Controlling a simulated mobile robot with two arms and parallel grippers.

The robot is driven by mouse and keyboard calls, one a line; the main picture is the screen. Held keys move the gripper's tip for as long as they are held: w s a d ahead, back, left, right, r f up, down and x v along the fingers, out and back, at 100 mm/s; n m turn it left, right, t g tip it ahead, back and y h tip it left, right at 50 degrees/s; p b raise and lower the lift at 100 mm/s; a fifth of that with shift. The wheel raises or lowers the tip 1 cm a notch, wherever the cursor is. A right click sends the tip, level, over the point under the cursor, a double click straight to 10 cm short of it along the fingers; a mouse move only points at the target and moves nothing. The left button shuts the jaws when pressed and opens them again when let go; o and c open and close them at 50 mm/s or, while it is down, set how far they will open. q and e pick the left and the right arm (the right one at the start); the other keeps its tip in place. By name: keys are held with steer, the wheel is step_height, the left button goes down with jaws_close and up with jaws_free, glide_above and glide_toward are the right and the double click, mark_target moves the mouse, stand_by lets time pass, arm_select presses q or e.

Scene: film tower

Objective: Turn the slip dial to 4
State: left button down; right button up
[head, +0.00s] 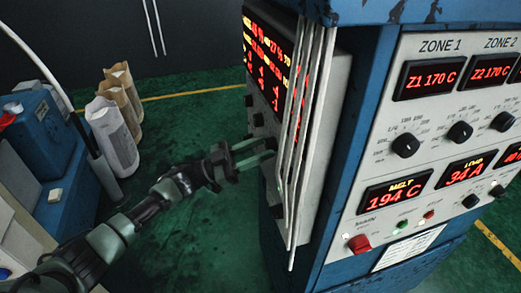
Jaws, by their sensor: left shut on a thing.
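My left gripper (268,153) reaches in from the left to the narrow side panel (325,130) of the blue cabinet. Its two greenish fingers are shut at a small dark dial (271,144) low on that panel, partly hidden by the fingertips. I cannot read any label or number there, so I cannot tell the dial's setting. Other small dark knobs (258,120) sit above it, under a red lit display (265,62). My right gripper is not in view.
Several thin pale rods or cables (304,130) hang in front of the side panel, close to my fingers. The cabinet's front panel (430,165) has more dials and red readouts. Green floor is open between.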

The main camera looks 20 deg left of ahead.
arm_select(q)
steer(key=m+g+y+b, duration=0.1)
steer(key=m+g+b, duration=0.1)
steer(key=m+b, duration=0.2)
steer(key=m+g+y+b, duration=0.1)
steer(key=m+g+b, duration=0.1)
steer(key=m+b, duration=0.3)
steer(key=r+m+g+y+b, duration=0.1)
steer(key=m+b, duration=0.3)
steer(key=m, duration=0.5)
steer(key=shift+w+a+r+m+g, duration=0.1)
steer(key=shift+w+a+m+g, duration=0.1)
steer(key=shift+g, duration=0.25)
steer(key=shift+w+a+m+g, duration=0.1)
steer(key=shift+w+m+g, duration=0.1)
steer(key=shift+g, duration=0.25)
steer(key=m, duration=0.1)
steer(key=m+y+b, duration=0.1)
steer(key=shift+s+d+r+m, duration=0.1)
steer(key=shift+r+m, duration=0.1)
steer(key=shift+m, duration=0.2)
steer(key=shift+s+d+r+m+t+y+b, duration=0.1)
steer(key=shift+m+t+y+b, duration=0.45)
steer(key=shift+m+y, duration=0.6)
steer(key=shift+m, duration=0.35)
steer(key=c, duration=1)
jaws_free()
steer(key=shift+o, duration=0.2)
steer(key=shift+r, duration=0.1)
